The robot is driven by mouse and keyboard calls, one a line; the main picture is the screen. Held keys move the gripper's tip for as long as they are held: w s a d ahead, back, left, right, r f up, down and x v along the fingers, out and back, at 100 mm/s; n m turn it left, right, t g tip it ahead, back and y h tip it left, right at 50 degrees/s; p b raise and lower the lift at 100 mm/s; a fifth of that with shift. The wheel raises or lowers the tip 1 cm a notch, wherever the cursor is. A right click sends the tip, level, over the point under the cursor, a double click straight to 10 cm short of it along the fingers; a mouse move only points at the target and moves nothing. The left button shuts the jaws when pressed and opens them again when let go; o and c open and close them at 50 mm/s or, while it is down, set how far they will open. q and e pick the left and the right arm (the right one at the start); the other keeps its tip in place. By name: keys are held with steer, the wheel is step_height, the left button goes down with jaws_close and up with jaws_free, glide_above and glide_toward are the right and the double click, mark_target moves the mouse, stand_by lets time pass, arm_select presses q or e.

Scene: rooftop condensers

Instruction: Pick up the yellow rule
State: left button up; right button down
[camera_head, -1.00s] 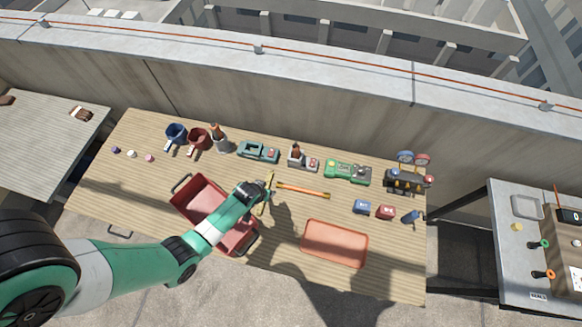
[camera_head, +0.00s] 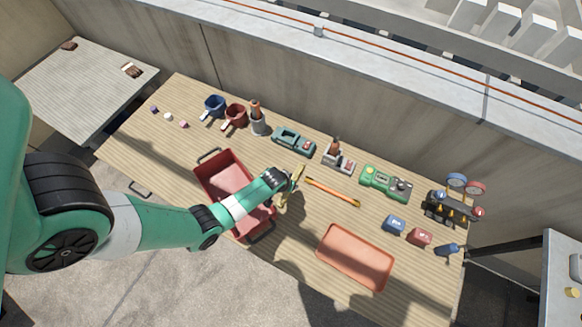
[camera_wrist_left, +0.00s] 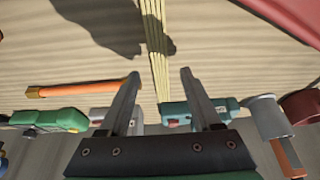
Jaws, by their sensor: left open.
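The yellow rule (camera_wrist_left: 158,38) is a long, narrow folded strip in the left wrist view. It runs from the top edge down between my left gripper's fingers. In the head view the yellow rule (camera_head: 298,174) shows at the end of my left arm, partly hidden by it. My left gripper (camera_wrist_left: 160,76) is open, with one finger on each side of the rule's near end and visible gaps on both sides. I cannot tell how far the fingertips are above the table. My right gripper is not in view.
A red bin (camera_head: 206,168) stands under my left forearm. An orange-handled tool (camera_head: 333,191) lies just right of the rule. Behind are a teal device (camera_head: 293,141) and a green device (camera_head: 386,182). An orange tray (camera_head: 355,257) lies front right; the table between is clear.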

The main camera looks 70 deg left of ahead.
arm_select(q)
steer(key=b+x, duration=0.2)
steer(key=x, duration=0.2)
steer(key=shift+b, duration=0.35)
steer(key=shift+r, duration=0.1)
jaws_close()
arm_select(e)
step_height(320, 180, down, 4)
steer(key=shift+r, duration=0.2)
